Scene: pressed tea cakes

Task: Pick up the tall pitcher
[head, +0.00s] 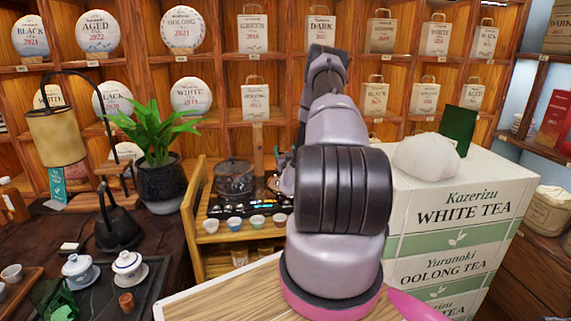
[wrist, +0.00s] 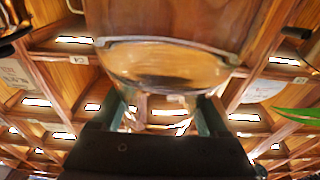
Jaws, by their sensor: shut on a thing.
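A clear glass vessel, which looks like the tall pitcher (wrist: 165,68), fills the upper middle of the wrist view. Its curved rim or edge shows, and the wooden shelves show through it. My gripper (wrist: 165,112) is shut on it, with one dark finger on each side of the glass. In the head view my own arm stands in the middle and hides the gripper and most or all of the pitcher. I cannot tell from these views whether the pitcher touches anything below it.
Stacked white tea boxes (head: 455,215) stand close to the right of my arm. A small wooden stand (head: 207,240) with cups and a glass pot (head: 234,178) is behind left. Shelves of tea packs line the back.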

